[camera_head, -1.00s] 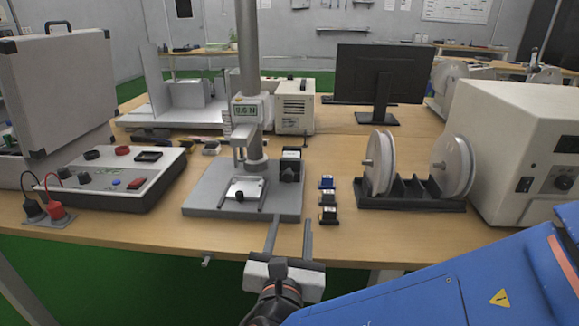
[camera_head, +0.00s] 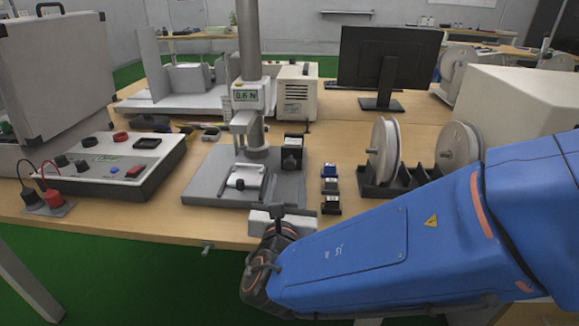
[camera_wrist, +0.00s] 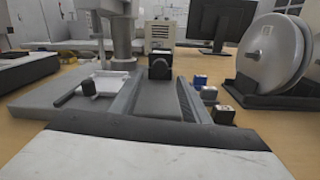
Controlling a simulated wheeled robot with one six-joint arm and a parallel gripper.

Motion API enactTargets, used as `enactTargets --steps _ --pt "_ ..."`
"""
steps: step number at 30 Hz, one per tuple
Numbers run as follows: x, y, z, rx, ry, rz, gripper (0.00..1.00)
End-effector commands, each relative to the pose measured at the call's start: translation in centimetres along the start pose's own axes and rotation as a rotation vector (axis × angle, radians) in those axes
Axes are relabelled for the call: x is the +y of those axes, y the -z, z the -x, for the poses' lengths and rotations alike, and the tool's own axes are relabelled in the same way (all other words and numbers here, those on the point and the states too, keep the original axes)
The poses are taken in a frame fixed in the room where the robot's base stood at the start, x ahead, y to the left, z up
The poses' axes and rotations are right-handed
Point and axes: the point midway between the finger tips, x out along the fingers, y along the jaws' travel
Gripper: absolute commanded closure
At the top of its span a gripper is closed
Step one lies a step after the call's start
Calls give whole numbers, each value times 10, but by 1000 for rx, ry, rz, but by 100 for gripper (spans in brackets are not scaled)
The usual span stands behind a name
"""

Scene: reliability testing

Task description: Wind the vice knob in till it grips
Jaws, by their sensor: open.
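The small pale vice (camera_head: 244,178) sits on the grey base plate of the test stand (camera_head: 200,182), below the force gauge. Its dark knob (camera_head: 239,184) faces the front edge; the wrist view shows the knob (camera_wrist: 89,88) better, as a short black cylinder left of my left finger. The vice also shows there (camera_wrist: 110,78). I cannot tell whether its jaws touch anything. My gripper (camera_head: 284,209) is at the front right of the base plate. In the wrist view its fingers (camera_wrist: 162,85) are apart with nothing between them, right of the vice and knob.
A black box with a dial (camera_head: 292,155) stands at the plate's right, straight ahead of my fingers in the wrist view. The gauge (camera_head: 246,96) reads about 0.6 N. Small blocks (camera_head: 330,188) and a spool rack (camera_head: 405,185) lie right; a control panel (camera_head: 110,168) lies left.

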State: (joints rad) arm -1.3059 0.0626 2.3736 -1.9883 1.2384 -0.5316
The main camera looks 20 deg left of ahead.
Motion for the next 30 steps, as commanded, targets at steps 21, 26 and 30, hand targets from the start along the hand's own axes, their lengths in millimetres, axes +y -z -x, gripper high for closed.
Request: enactTargets --steps 21,26,30 --pt "0 0 -83 0 1 0 57" --pt "0 0 -84 0 0 -1 57" --pt "0 0 -83 0 0 -1 64"
